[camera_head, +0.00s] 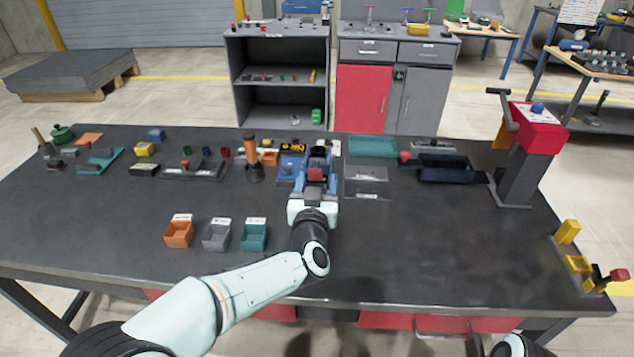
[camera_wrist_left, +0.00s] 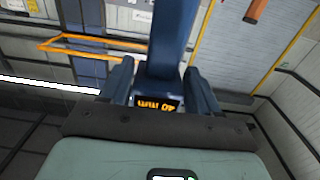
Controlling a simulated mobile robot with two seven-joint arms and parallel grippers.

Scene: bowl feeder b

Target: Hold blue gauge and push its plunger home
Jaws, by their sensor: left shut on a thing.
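My left gripper (camera_head: 318,158) is over the back middle of the bench, arm reaching in from the bottom left. In the left wrist view its two dark blue fingers (camera_wrist_left: 160,85) are closed on the blue gauge (camera_wrist_left: 172,40), a blue upright body between them. An orange-lit display (camera_wrist_left: 157,104) shows between the fingers, low in that view; I cannot tell whether it is part of the gauge. In the head view the gripper hides most of the gauge. I cannot make out the plunger or how far in it is. My right gripper is outside both views.
A blue plate (camera_head: 289,168) and a dark post with an orange top (camera_head: 252,158) stand left of the gripper. Three small bins (camera_head: 216,235) are nearer. A dark tray (camera_head: 445,168) and a red-headed lever press (camera_head: 530,140) are right.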

